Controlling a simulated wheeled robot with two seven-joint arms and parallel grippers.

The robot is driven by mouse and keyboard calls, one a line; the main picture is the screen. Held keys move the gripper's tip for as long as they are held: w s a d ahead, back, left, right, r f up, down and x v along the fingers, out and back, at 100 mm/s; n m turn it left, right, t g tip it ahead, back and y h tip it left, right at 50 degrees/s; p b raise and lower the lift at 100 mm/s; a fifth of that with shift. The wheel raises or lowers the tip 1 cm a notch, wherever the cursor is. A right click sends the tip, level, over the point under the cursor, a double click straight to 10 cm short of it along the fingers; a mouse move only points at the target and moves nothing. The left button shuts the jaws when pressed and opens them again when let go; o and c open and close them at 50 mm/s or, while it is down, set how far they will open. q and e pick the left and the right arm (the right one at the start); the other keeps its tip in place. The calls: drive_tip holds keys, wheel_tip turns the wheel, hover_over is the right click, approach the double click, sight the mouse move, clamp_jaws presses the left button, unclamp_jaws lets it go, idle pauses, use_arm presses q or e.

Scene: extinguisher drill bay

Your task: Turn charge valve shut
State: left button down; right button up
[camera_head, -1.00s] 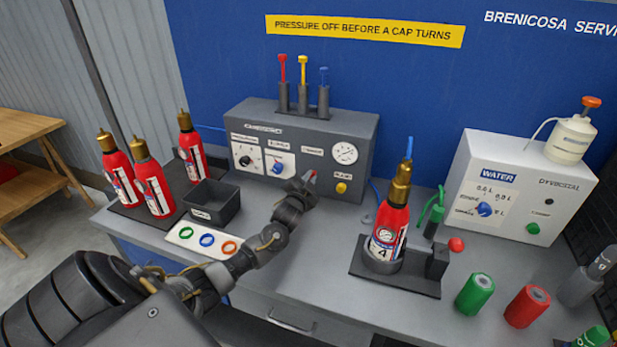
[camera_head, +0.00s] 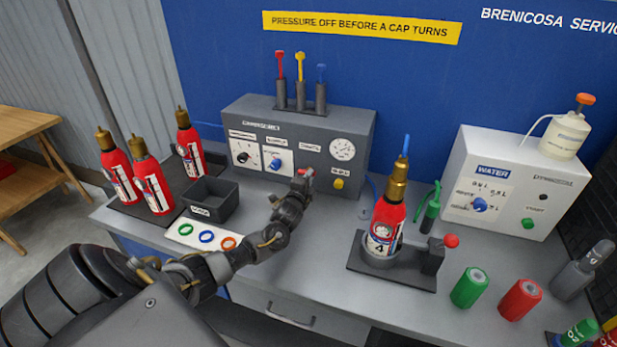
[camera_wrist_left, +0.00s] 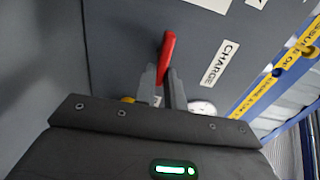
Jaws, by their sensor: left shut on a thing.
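The red charge valve lever (camera_wrist_left: 167,52) stands out from the grey panel beside the CHARGE label (camera_wrist_left: 220,63) in the left wrist view. My left gripper (camera_wrist_left: 161,86) is shut on the lever's near part, and the red end shows beyond the fingers. In the head view my left gripper (camera_head: 302,178) is at the lower front of the grey charging box (camera_head: 322,123). Only a small red bit of the lever (camera_head: 308,171) shows there; the hand hides the rest. My right gripper is in neither view.
A yellow button (camera_head: 338,184) and a round gauge (camera_head: 342,149) are close to the hand. A black tray (camera_head: 224,211) is to its left. A red extinguisher (camera_head: 388,222) stands in a holder to its right.

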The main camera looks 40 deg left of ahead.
use_arm(q)
drive_tip(key=shift+m, duration=0.3)
drive_tip(key=c, duration=1.5)
unclamp_jaws()
drive_tip(key=b+v, duration=0.1)
drive_tip(key=v, duration=1)
drive_tip(key=shift+b, duration=0.35)
